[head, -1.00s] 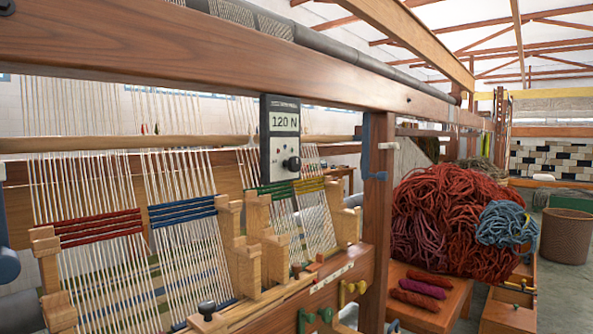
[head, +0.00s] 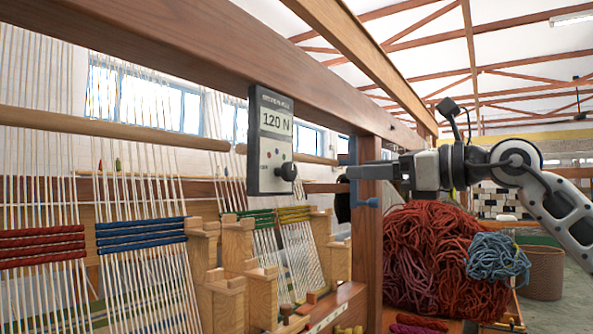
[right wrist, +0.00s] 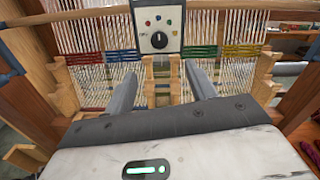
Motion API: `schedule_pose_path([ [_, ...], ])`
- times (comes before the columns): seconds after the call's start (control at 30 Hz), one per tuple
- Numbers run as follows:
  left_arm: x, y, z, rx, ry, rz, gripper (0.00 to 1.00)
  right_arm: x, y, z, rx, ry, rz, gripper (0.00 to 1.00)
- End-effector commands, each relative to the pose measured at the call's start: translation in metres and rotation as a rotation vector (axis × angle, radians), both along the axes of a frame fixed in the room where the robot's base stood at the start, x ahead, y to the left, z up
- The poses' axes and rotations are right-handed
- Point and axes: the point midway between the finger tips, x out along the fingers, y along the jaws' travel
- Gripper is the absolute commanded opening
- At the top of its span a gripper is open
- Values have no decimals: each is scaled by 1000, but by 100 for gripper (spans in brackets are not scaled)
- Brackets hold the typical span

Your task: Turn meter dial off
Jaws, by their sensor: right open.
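The tension meter (head: 271,142) is a grey box with a screen reading 120 N, mounted on the loom frame at the middle of the head view. Its black round dial (head: 288,171) sits on the lower face. The dial (right wrist: 159,40) also shows at the top of the right wrist view, with coloured dots above it on the meter (right wrist: 157,18). My right gripper (head: 352,173) comes in from the right in the head view, its tip apart from the dial. In the right wrist view its two fingers (right wrist: 163,88) are spread and empty, below the dial. My left gripper is out of view.
A wooden beam (head: 230,50) runs above the meter. Wool warps and wooden blocks lie below. A red wool pile (head: 440,258) is at right.

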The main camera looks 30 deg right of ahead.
Motion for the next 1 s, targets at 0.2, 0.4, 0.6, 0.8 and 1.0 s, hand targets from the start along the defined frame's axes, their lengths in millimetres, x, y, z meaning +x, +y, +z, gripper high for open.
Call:
schedule_pose_path([
  [0.2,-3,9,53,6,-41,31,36,34,14,8,2,7,3,56],
  [0.4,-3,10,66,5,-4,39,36,58,24,9,6,3,6,56],
  [0.6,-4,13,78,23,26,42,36,85,36,8,11,-1,7,56],
  [0.8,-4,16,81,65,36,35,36,113,47,4,9,0,6,56],
  [1.0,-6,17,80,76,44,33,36,125,52,1,4,1,4,56],
])
